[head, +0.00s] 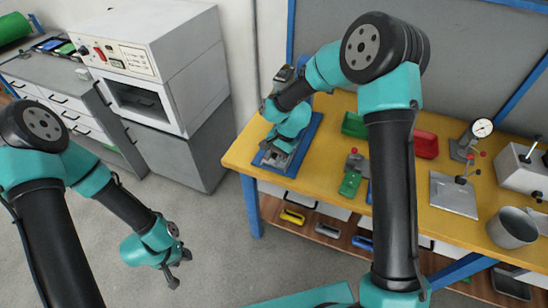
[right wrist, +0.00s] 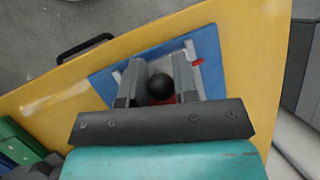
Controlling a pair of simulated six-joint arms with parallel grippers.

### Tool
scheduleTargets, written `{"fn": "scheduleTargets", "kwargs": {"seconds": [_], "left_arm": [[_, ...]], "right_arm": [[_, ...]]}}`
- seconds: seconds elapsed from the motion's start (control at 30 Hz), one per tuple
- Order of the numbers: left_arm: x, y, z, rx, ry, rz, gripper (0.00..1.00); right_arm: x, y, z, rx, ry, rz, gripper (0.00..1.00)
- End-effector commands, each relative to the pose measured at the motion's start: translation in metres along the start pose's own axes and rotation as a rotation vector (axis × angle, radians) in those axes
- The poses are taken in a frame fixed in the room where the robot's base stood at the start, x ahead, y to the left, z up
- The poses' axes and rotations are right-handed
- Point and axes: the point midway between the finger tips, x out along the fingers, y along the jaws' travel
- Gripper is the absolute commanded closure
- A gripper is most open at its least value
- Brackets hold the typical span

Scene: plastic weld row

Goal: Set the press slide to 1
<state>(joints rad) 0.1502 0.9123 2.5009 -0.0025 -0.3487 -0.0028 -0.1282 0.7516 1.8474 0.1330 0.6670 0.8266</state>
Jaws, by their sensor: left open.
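A press-like device with a blue base (head: 312,132) stands at the left end of the yellow bench. In the right wrist view its blue base (right wrist: 208,50) lies under my right gripper (right wrist: 158,65). A round black knob (right wrist: 161,87) with a red part below it sits between the two grey fingers. I cannot tell whether the fingers press on it. In the head view my right gripper (head: 277,155) hangs low over the blue base. No slide scale or number is readable. My left gripper (head: 178,267) is open and empty above the grey floor, apart from the bench.
The yellow bench (head: 408,222) carries a green bin (head: 354,125), a red bin (head: 426,145), a small green and grey device (head: 350,184), a dial gauge (head: 482,128) and a metal mug (head: 512,228). A grey-white machine (head: 200,65) stands left of the bench. Floor between is clear.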

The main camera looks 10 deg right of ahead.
Motion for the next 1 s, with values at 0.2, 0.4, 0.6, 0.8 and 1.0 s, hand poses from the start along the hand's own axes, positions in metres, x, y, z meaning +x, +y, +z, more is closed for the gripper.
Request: {"fn": "scheduleTargets", "kwargs": {"seconds": [0.2,0.4,0.6,0.8,1.0], "left_arm": [[0.000,0.000,0.000,0.000,0.000,0.000,0.57],[0.000,0.000,0.000,0.000,0.000,0.000,0.57],[0.000,0.000,0.000,0.000,0.000,0.000,0.57],[0.000,0.000,0.000,0.000,0.000,0.000,0.57],[0.000,0.000,0.000,0.000,0.000,0.000,0.57]], "right_arm": [[0.000,0.001,0.000,0.001,-0.001,0.002,1.00],[-0.001,0.001,-0.001,0.002,-0.002,0.002,1.00],[-0.007,-0.003,-0.021,0.003,0.000,0.000,1.00],[-0.019,-0.010,-0.052,0.003,0.000,0.000,1.00],[-0.024,-0.011,-0.064,0.002,-0.001,0.002,1.00]]}}
